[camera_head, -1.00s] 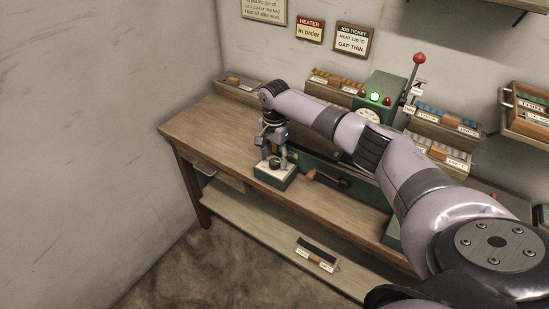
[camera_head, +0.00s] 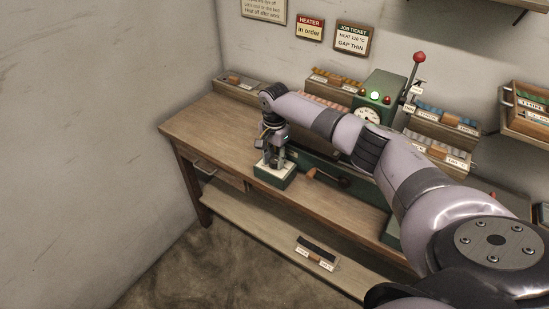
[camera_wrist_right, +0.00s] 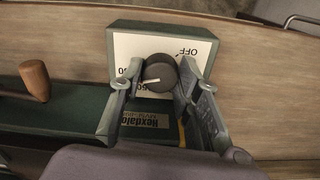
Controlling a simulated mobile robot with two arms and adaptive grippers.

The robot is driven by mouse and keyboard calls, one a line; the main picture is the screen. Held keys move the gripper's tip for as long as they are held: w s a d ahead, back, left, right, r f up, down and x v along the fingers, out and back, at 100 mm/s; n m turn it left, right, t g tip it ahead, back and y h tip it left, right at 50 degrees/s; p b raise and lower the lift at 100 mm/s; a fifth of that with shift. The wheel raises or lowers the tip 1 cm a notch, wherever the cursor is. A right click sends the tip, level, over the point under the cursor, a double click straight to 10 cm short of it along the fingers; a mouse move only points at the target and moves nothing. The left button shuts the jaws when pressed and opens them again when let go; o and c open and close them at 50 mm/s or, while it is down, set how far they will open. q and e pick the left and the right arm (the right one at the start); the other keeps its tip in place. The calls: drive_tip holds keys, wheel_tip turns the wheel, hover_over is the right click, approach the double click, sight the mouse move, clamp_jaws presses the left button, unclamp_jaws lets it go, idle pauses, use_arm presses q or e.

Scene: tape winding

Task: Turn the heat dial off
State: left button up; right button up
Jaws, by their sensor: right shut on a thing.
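The heat dial (camera_wrist_right: 160,70) is a dark round knob with a white pointer line, on a pale plate marked OFF (camera_wrist_right: 187,51) and with partly covered numbers. The pointer is towards the left and slightly down, away from OFF. The plate tops a green box (camera_head: 274,177) at the bench's front edge. My right gripper (camera_wrist_right: 161,76) is shut on the dial, one finger on each side; it also shows above the box in the head view (camera_head: 273,164). The fingers hide part of the scale. My left gripper is out of view.
A wooden handle (camera_wrist_right: 34,80) stands left of the box in the wrist view. On the wooden bench (camera_head: 212,131) a green machine with lamps and a gauge (camera_head: 371,98) stands behind my arm. Open bench lies left of the gripper. A job ticket (camera_head: 352,39) hangs on the wall.

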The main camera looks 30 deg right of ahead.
drive_tip(key=shift+c, duration=1.3)
drive_tip(key=n+p, duration=0.2)
drive_tip(key=p, duration=0.1)
drive_tip(key=shift+r, duration=0.2)
drive_tip(key=n+p, duration=0.1)
drive_tip(key=n, duration=0.2)
drive_tip(key=shift+f, duration=0.1)
drive_tip(key=n+p, duration=0.1)
drive_tip(key=n, duration=0.1)
drive_tip(key=shift+n, duration=0.4)
drive_tip(key=n, duration=0.3)
drive_tip(key=shift+f+n+p, duration=0.1)
drive_tip(key=shift+n+p, duration=0.2)
drive_tip(key=n, duration=0.3)
drive_tip(key=shift+n, duration=0.3)
drive_tip(key=n, duration=0.3)
drive_tip(key=shift+n, duration=0.3)
drive_tip(key=n, duration=0.6)
drive_tip(key=n+b, duration=0.1)
drive_tip(key=n, duration=0.4)
drive_tip(key=shift+n, duration=0.4)
drive_tip(key=n+b, duration=0.1)
drive_tip(key=n, duration=0.5)
drive_tip(key=n+b, duration=0.1)
drive_tip(key=n, duration=0.4)
drive_tip(key=shift+n, duration=0.3)
